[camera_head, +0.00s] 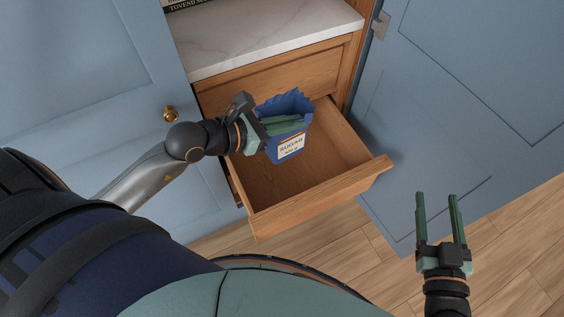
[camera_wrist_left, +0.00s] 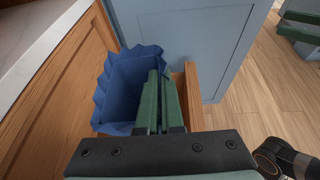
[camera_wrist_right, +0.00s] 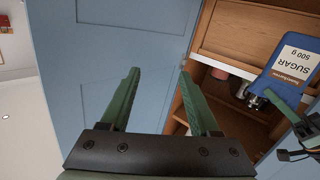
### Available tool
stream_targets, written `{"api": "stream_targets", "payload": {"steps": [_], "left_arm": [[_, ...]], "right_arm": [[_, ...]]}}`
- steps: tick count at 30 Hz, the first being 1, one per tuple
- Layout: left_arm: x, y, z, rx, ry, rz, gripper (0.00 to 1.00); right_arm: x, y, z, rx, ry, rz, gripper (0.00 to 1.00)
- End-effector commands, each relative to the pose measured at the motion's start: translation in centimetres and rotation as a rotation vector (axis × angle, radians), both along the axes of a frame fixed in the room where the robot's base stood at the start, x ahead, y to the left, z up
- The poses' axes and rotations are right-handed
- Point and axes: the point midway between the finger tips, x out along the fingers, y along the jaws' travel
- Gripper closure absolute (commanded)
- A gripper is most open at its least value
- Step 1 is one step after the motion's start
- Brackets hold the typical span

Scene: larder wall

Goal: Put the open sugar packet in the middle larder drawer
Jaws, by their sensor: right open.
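The sugar packet (camera_head: 290,146) is blue with a white label and a ruffled open top. It is upright over the open wooden drawer (camera_head: 330,190), near its back left; I cannot tell whether its base touches the drawer floor. My left gripper (camera_head: 280,125) is shut on the packet's side wall, which also shows in the left wrist view (camera_wrist_left: 118,90). A closed drawer front (camera_head: 275,82) is above the open drawer. My right gripper (camera_head: 436,197) is open and empty, to the right of the drawer. The packet label shows upside down in the right wrist view (camera_wrist_right: 293,68).
A marble counter (camera_head: 260,38) lies above the drawers. Blue doors stand on the left (camera_head: 70,60) and right (camera_head: 450,90). The front right of the open drawer is empty. Several jars (camera_wrist_right: 245,90) show inside the larder. Wood floor (camera_head: 510,240) is clear at right.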

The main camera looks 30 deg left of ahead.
Motion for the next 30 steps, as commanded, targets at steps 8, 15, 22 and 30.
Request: {"api": "stream_targets", "payload": {"steps": [8,15,22,30], "left_arm": [[3.0,-1.7,-10.0,0.002,-0.006,-0.042,1.00],[5.2,-2.6,-16.2,0.001,-0.005,-0.065,1.00],[6.3,-2.9,-18.8,-0.001,-0.005,-0.074,1.00],[6.5,-2.9,-23.2,-0.001,0.000,-0.075,1.00]], "right_arm": [[-0.5,1.4,3.6,0.000,-0.420,0.072,0.38],[-4.0,2.4,6.9,0.004,-0.741,0.137,0.38],[-6.7,2.9,8.6,0.006,-0.904,0.172,0.38],[-7.1,3.0,7.3,0.025,-0.920,0.188,0.38]]}}
